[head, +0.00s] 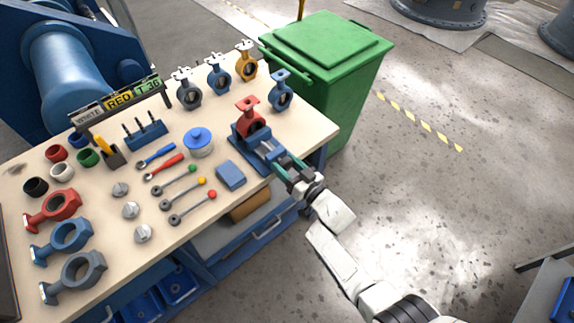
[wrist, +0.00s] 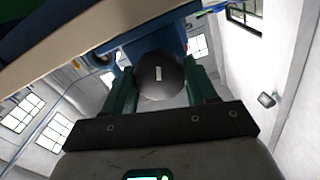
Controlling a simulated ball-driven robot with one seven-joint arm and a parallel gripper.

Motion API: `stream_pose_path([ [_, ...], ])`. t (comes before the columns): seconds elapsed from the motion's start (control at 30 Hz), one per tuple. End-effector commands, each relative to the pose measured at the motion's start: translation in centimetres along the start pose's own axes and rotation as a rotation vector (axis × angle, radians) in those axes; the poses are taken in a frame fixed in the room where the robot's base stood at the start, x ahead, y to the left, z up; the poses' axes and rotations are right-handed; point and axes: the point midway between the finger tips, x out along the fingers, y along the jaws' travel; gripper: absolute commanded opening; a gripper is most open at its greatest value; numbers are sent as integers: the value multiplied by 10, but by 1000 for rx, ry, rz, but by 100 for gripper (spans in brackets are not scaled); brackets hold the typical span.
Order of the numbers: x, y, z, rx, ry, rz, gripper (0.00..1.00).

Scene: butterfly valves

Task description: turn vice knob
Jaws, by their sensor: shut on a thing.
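The blue vice (head: 262,154) is fixed at the right front edge of the workbench, with a red valve body (head: 249,117) standing in it. The vice knob (wrist: 160,77) is a dark round knob with a small light mark, seen end-on in the wrist view. My gripper (head: 284,172) reaches the vice from the front right. In the wrist view my gripper's two green fingers (wrist: 161,84) are on either side of the knob and shut on it. In the head view the knob is mostly hidden by my gripper.
The workbench (head: 308,124) holds several valves, handles and tools left of the vice. A blue block (head: 230,175) lies close left of my gripper. A green bin (head: 335,75) stands behind the bench's right end. The floor (head: 450,200) to the right is clear.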

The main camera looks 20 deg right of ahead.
Motion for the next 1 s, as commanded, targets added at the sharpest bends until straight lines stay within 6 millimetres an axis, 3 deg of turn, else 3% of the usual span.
stream_pose_path([
  [0.27, 1, -1, -2, -1, 5, -3, 26],
  [0.3, 1, -1, -2, -2, 5, -3, 59],
  [0.53, 1, 0, -2, -1, 3, -2, 80],
  [0.83, -3, 0, -1, -1, 2, 1, 80],
  [1.0, -25, 1, -1, 0, 0, 4, 80],
])
